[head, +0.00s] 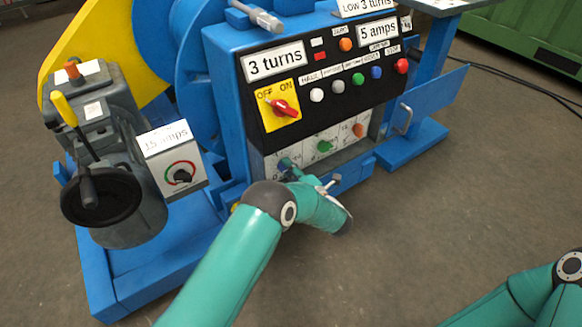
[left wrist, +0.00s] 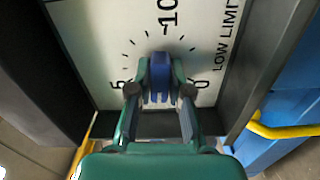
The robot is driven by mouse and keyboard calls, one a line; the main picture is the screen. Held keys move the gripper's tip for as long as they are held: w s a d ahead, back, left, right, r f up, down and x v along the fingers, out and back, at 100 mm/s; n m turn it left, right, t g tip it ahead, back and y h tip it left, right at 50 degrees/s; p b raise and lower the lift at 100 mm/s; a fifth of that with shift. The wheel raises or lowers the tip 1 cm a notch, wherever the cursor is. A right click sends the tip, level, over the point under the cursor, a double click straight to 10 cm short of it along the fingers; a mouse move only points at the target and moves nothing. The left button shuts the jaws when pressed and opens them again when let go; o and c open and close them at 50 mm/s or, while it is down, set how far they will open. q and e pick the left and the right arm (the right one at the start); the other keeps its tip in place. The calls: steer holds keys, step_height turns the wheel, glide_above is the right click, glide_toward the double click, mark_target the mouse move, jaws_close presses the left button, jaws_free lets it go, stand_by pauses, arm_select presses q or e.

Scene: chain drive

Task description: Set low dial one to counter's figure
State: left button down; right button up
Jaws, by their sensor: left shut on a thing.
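The low dial with a blue knob (left wrist: 160,75) sits on a white panel marked "LOW LIMIT" in the left wrist view, with tick marks and a "10" around it. My left gripper (left wrist: 160,92) is shut on this knob, one finger on each side. In the head view, the left gripper (head: 297,172) reaches the leftmost knob of the lower white panel (head: 300,160); the arm partly hides it. The dial's pointer cannot be read. A sign on the black panel (head: 275,62) reads "3 turns". My right gripper is out of the picture.
A green knob (head: 325,146) and an orange knob (head: 358,130) sit to the right on the same panel. Above are a red switch on a yellow plate (head: 281,106) and several coloured buttons. A "15 amps" box (head: 172,165) stands left. A metal handle (head: 404,118) juts out at right.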

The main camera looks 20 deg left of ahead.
arm_select(q)
steer(key=shift+a+f+m, duration=0.1)
steer(key=shift+a+m, duration=0.1)
steer(key=shift+m, duration=0.6)
steer(key=c, duration=1.1)
jaws_free()
steer(key=shift+f, duration=0.1)
steer(key=shift+d, duration=0.1)
steer(key=shift+d, duration=0.1)
